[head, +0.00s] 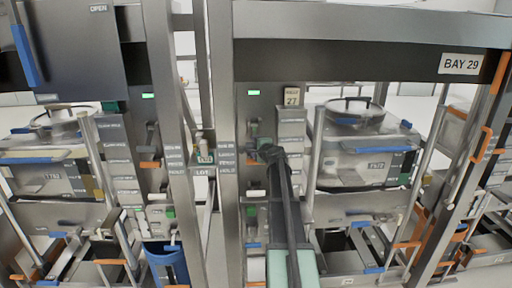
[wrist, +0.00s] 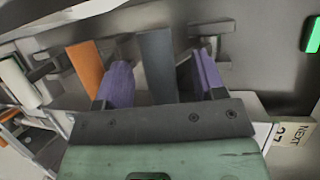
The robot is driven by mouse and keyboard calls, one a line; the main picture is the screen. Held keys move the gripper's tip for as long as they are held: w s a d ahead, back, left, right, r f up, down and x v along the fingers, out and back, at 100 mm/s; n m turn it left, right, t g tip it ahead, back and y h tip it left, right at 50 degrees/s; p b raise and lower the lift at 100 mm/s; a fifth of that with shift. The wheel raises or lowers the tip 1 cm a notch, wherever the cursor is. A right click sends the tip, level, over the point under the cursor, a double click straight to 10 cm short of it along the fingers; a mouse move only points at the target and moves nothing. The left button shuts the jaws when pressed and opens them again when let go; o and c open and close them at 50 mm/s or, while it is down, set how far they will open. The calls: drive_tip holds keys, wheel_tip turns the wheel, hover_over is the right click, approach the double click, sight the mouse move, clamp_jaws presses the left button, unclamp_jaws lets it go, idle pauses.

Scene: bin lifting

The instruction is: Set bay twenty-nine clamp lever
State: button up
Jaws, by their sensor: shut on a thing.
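The bay 29 sign (head: 461,64) is on the top beam at the right. Below it, a grey control panel (head: 258,108) carries several labels and a lit green lamp (head: 253,92). My gripper (head: 269,153) is at the front of this panel, and my arm partly hides it. In the wrist view my gripper (wrist: 160,78) has purple fingers on either side of a dark grey flat lever (wrist: 157,62) and is shut on it. An orange-faced part (wrist: 86,68) stands just left of the fingers. Where the lever meets the panel is unclear.
A clear lidded bin (head: 360,150) sits in the bay right of my arm, between upright posts. Another bin (head: 45,165) is in the left bay. A steel post (head: 221,130) stands close left of the panel. Orange handles (head: 480,145) stick out at the right.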

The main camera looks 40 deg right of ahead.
drive_tip(key=p+v, duration=0.2)
drive_tip(key=v, duration=0.8)
drive_tip(key=shift+s, duration=0.35)
drive_tip(key=shift+a, duration=0.1)
